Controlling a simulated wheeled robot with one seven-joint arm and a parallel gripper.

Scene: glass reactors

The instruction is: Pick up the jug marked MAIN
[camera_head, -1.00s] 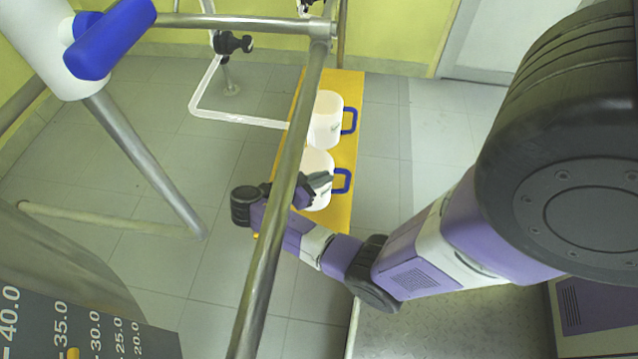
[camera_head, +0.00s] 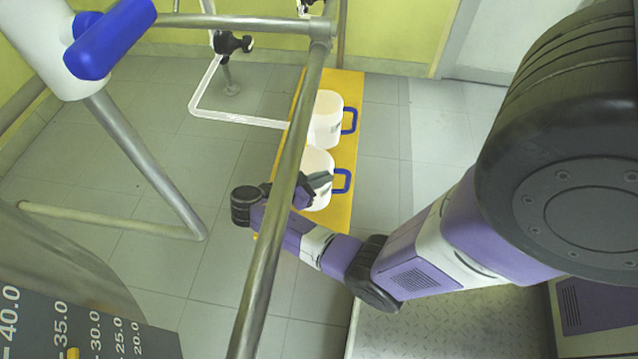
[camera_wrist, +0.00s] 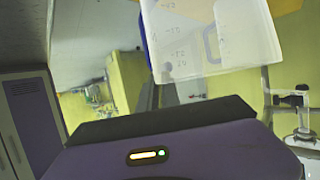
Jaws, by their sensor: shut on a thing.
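Two white translucent jugs with blue handles stand on a yellow platform (camera_head: 347,150), handles toward the right. The far jug (camera_head: 325,112) has faint dark print that I cannot read. The near jug (camera_head: 318,160) is partly hidden by my gripper and a metal rail. My gripper (camera_head: 318,184) is at the near jug and shut on it; which part it grips I cannot tell. In the wrist view a translucent jug (camera_wrist: 215,42) with volume marks and a blue edge at its left shows beyond my gripper's body. No MAIN marking can be read.
A metal rail (camera_head: 262,270) crosses in front of my forearm and the jugs. A blue-handled valve (camera_head: 110,38) and a steel vessel stand at left. Floor right of the platform is open.

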